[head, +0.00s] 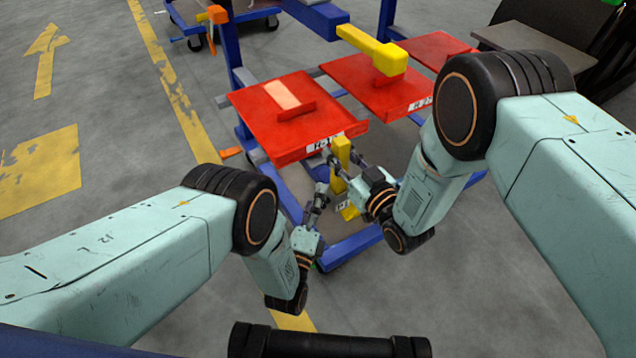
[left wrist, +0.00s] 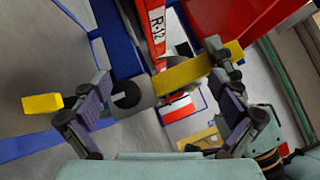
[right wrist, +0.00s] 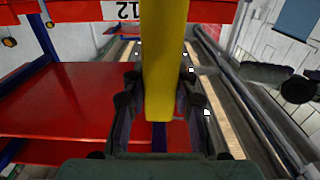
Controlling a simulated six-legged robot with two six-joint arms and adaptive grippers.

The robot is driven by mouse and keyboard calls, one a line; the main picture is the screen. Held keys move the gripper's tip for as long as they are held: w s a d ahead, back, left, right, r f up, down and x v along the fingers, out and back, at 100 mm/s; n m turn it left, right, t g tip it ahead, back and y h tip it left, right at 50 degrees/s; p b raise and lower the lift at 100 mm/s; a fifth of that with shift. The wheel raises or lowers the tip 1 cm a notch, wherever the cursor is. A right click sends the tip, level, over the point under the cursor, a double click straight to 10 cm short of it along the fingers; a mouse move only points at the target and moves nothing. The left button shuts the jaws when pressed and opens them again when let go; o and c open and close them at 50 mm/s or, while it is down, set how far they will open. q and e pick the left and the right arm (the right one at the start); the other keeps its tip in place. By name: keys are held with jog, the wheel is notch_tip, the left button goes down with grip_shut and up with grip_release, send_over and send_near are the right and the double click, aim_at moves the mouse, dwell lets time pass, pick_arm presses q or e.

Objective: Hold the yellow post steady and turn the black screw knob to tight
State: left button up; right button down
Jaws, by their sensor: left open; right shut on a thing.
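The yellow post (head: 342,150) stands below the front edge of the near red tray. My right gripper (head: 341,170) is shut on it, and in the right wrist view the post (right wrist: 165,55) runs between its two fingers. In the left wrist view the same post (left wrist: 188,73) crosses the middle at a slant. The black knob (left wrist: 126,94) shows there as a dark round disc beside the post's end, closer to the left finger. My left gripper (left wrist: 158,78) is open, with a finger on either side of the knob. The knob cannot be made out in the head view.
The near red tray (head: 250,108) carries a label on its front edge and sits on a blue frame (head: 350,246). More red trays (head: 358,88) and a yellow bar (head: 372,46) lie behind it. Grey floor (head: 110,130) at left is open.

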pick_arm(q)
jog(key=shift+t, duration=0.4)
jog(key=r, duration=0.5)
jog(key=shift+s+d+r, duration=0.2)
jog(key=shift+s+d, duration=0.2)
jog(key=c, duration=0.4)
pick_arm(e)
jog(key=shift+s+d+r, duration=0.1)
jog(key=shift+s+r, duration=0.1)
jog(key=shift+s, duration=0.4)
jog(key=shift+w+f, duration=0.25)
jog(key=shift+w, duration=0.05)
jog(key=shift+s+r, duration=0.15)
pick_arm(q)
jog(key=shift+w+a+r, duration=0.15)
pick_arm(e)
jog(key=c, duration=1.4)
grip_release()
jog(key=o, duration=0.4)
